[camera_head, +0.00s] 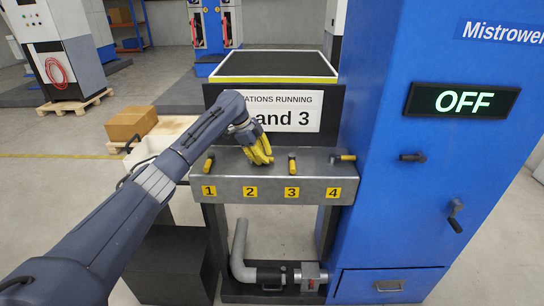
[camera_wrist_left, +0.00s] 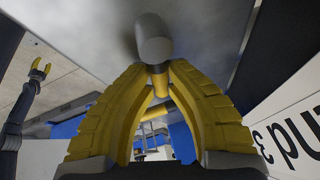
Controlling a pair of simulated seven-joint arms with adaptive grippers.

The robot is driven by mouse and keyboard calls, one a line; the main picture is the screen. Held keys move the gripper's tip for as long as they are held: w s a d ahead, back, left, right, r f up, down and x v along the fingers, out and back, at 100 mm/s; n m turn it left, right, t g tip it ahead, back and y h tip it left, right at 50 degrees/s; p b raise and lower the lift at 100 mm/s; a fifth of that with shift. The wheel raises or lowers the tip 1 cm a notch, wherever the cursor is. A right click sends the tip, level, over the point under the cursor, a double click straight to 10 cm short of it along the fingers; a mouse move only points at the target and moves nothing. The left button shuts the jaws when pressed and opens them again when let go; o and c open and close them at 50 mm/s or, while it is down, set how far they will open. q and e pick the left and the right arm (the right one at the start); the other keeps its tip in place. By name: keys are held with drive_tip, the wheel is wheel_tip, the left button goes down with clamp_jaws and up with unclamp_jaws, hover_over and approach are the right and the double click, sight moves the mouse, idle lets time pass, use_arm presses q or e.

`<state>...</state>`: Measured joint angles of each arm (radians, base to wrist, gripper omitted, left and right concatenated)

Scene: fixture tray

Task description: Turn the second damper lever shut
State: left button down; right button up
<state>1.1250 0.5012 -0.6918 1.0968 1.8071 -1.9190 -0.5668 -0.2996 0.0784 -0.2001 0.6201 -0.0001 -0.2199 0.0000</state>
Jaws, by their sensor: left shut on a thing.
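The grey damper bench (camera_head: 230,188) carries yellow levers above labels 1 to 4. My left gripper (camera_head: 262,154) is at the second lever, above label 2 (camera_head: 250,191), and hides most of it in the head view. The lever's exact angle cannot be told. My right gripper (camera_wrist_left: 40,68) shows small at the left of the wrist view, fingers apart and empty.
Lever 1 (camera_head: 209,163) leans, lever 3 (camera_head: 292,163) stands near upright in the picture, and lever 4 (camera_head: 343,157) lies nearly level. A sign (camera_head: 290,111) reads "and 3" behind. The blue cabinet (camera_head: 390,220) at right has handles and an "OFF" display (camera_head: 462,101).

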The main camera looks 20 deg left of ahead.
sight(261, 169)
use_arm(q)
drive_tip(key=shift+s+f+m+g, duration=0.1)
drive_tip(key=shift+s+m+g, duration=0.35)
drive_tip(key=shift+m, duration=0.55)
drive_tip(key=shift+s+m+g+h, duration=0.35)
drive_tip(key=shift+m+g, duration=0.1)
drive_tip(key=shift+m, duration=0.45)
drive_tip(key=m, duration=0.1)
drive_tip(key=s+m+g, duration=0.1)
drive_tip(key=m, duration=0.1)
drive_tip(key=a+m+g, duration=0.1)
drive_tip(key=shift+s+m, duration=0.3)
drive_tip(key=shift+s, duration=0.1)
drive_tip(key=m, duration=0.2)
drive_tip(key=s+a+m+g+y, duration=0.1)
drive_tip(key=m, duration=0.1)
drive_tip(key=shift+a+g, duration=0.15)
drive_tip(key=shift+g, duration=0.15)
drive_tip(key=shift+s+a+m+g+y, duration=0.15)
drive_tip(key=shift+a+m+g+y, duration=0.15)
drive_tip(key=shift+m, duration=0.5)
drive_tip(key=shift+s+a+m+g+y, duration=0.2)
drive_tip(key=shift+a+m, duration=0.15)
drive_tip(key=shift+m, duration=0.45)
drive_tip(key=c, duration=1.3)
unclamp_jaws()
wheel_tip(261, 169, up, 10)
